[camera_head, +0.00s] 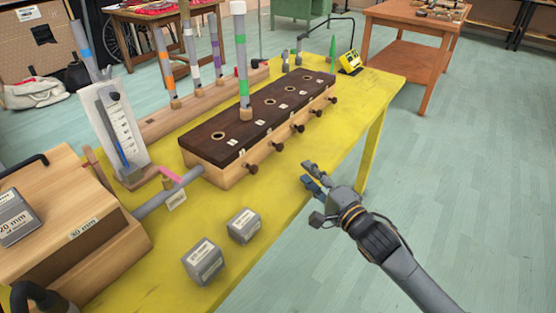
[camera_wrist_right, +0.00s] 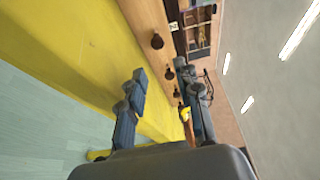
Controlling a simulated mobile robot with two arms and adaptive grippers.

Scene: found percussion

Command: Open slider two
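A long wooden box (camera_head: 225,175) with a dark top stands on the yellow table. Several dark slider knobs stick out along its front. The nearest knob (camera_head: 252,169) and the second knob (camera_head: 278,147) are both clear of my gripper. A grey tube with a green band (camera_head: 241,65) stands upright at the second hole of the top. My left gripper is not in view.
Two grey weights (camera_head: 204,261) (camera_head: 243,226) lie on the yellow table (camera_head: 170,240). A large wooden box (camera_head: 85,237) and a gauge (camera_head: 115,125) stand at left. Banded tubes (camera_head: 191,54) stand behind. A yellow device (camera_head: 350,62) sits at the far end. Floor at right is free.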

